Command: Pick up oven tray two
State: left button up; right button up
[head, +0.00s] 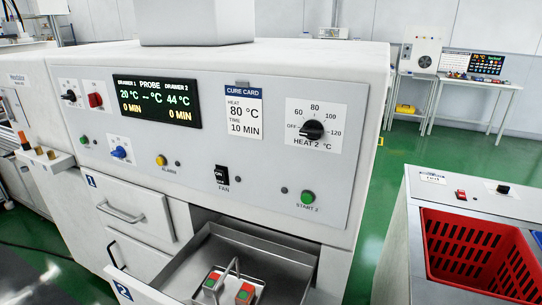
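Oven drawer 2 (215,250) is pulled open at the bottom middle of the head view. Inside it sits a small metal tray with an upright handle (236,266), which appears to be oven tray two. Several small red and green parts (244,293) rest on it on both sides of the handle. The tray's lower part is cut off by the picture edge. Neither of my grippers is in view.
Drawer 1 (125,212) is shut above and left of the open drawer. The oven's control panel (215,140) rises behind, with knobs, buttons and a display. A red crate (470,250) sits in a grey cabinet at right. Green floor lies between.

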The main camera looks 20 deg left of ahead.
aim_at(228, 283)
jog(key=j+u, duration=0.2)
jog(key=u, duration=1.1)
